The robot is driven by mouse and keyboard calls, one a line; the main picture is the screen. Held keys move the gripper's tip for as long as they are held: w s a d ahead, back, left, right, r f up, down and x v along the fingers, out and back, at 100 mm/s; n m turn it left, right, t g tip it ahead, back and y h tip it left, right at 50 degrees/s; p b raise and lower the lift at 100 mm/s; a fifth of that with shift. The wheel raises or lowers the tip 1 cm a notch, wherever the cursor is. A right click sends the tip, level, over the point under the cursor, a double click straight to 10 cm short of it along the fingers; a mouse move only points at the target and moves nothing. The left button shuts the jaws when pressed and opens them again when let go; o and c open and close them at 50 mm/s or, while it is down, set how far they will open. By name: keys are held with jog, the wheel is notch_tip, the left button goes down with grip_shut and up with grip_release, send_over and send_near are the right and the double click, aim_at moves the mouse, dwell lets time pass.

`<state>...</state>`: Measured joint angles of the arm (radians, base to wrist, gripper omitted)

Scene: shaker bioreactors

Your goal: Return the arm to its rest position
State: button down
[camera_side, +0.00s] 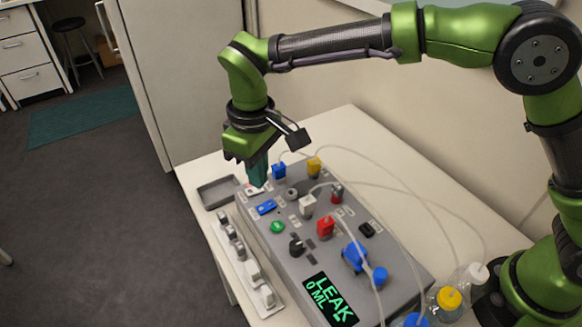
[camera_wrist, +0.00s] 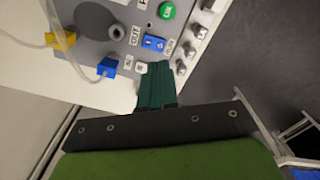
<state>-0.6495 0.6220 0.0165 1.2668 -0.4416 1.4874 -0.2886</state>
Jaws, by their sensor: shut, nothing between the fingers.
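My green arm reaches in from the right in the side view. My gripper (camera_side: 258,176) has dark teal fingers pointing down over the far end of the grey bioreactor panel (camera_side: 262,228). The fingers are shut together and hold nothing. In the wrist view the shut fingers (camera_wrist: 157,88) sit beside a blue connector (camera_wrist: 106,67) and a blue rocker switch (camera_wrist: 154,43). Whether the fingertips touch the panel cannot be told. The panel's display (camera_side: 330,300) reads "LEAK 0 ML". The spot right under the fingertips is hidden.
Tubes run from the blue connector, yellow connector (camera_side: 314,165), white connector (camera_side: 307,205) and red connector (camera_side: 325,227) toward bottles (camera_side: 447,300) near my base. A grey tray (camera_side: 217,192) and a white strip of fittings (camera_side: 240,262) lie left of the panel. A fridge-like cabinet (camera_side: 185,70) stands behind.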

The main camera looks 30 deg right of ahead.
jog(key=shift+w+a, duration=0.1)
jog(key=shift+s+d+f+m, duration=0.3)
jog(key=shift+s+d+f, duration=0.2)
jog(key=shift+s+d, duration=0.35)
jog(key=s+d+r+m+t, duration=0.2)
jog(key=s+d, duration=0.3)
jog(key=d, duration=0.3)
jog(key=s+d+r+m+t+y, duration=0.1)
jog(key=s+d+r+m, duration=0.3)
jog(key=d, duration=0.5)
jog(key=s+d+r+m+t+y, duration=0.1)
jog(key=s+d+r+m+t, duration=0.2)
jog(key=s+d, duration=0.3)
jog(key=d+r+t, duration=0.1)
jog(key=d, duration=0.2)
jog(key=shift+d+r, duration=0.15)
jog(key=shift+r, duration=0.05)
